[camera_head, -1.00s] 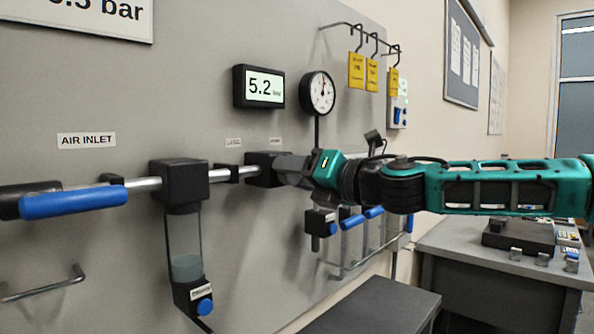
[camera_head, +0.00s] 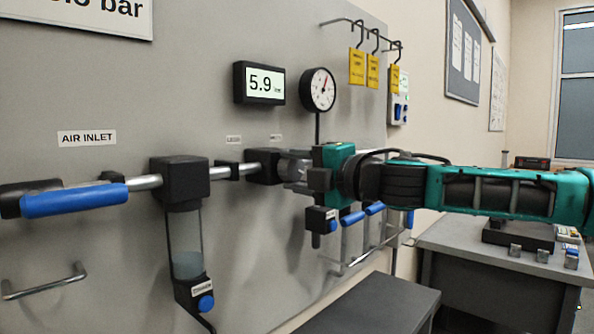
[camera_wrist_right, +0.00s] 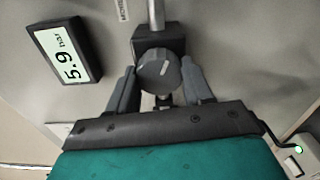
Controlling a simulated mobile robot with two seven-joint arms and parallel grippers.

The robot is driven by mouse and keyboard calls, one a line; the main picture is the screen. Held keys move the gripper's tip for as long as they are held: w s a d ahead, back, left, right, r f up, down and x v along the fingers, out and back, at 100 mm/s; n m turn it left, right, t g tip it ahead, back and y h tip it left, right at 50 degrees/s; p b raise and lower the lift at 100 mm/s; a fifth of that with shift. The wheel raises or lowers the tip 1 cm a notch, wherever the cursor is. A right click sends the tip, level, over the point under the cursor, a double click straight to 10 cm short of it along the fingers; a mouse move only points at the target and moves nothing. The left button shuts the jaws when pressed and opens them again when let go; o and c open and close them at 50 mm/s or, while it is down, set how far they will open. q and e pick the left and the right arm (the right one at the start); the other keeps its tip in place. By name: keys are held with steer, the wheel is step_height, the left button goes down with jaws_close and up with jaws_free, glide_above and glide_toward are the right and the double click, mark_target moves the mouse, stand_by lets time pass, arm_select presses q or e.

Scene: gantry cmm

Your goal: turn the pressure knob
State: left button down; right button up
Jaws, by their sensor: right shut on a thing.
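The pressure knob (camera_wrist_right: 158,72) is a grey round knob with a white mark, on a black regulator block (camera_wrist_right: 150,40) on the pipe. In the head view the block (camera_head: 264,167) sits at the pipe's right end, and the knob (camera_head: 292,171) is partly hidden by my fingers. My right gripper (camera_head: 294,168) is shut on the knob, one finger on either side of it, as the right wrist view (camera_wrist_right: 158,67) shows. The digital display (camera_head: 264,83) reads 5.9 bar. A round dial gauge (camera_head: 318,90) is beside it. My left gripper is not in view.
A filter bowl (camera_head: 186,240) hangs below the pipe, left of the regulator. A blue lever handle (camera_head: 74,200) sticks out at the far left. Yellow tags (camera_head: 357,67) hang from hooks above my arm. A grey bench top (camera_head: 375,305) is below.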

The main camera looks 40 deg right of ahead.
steer(key=shift+m, duration=0.6)
steer(key=o, duration=1)
steer(key=shift+o, duration=0.2)
steer(key=shift+s, duration=0.25)
steer(key=s+d+b, duration=0.1)
steer(key=s+b, duration=0.3)
steer(key=s, duration=0.8)
steer(key=shift+s, duration=0.2)
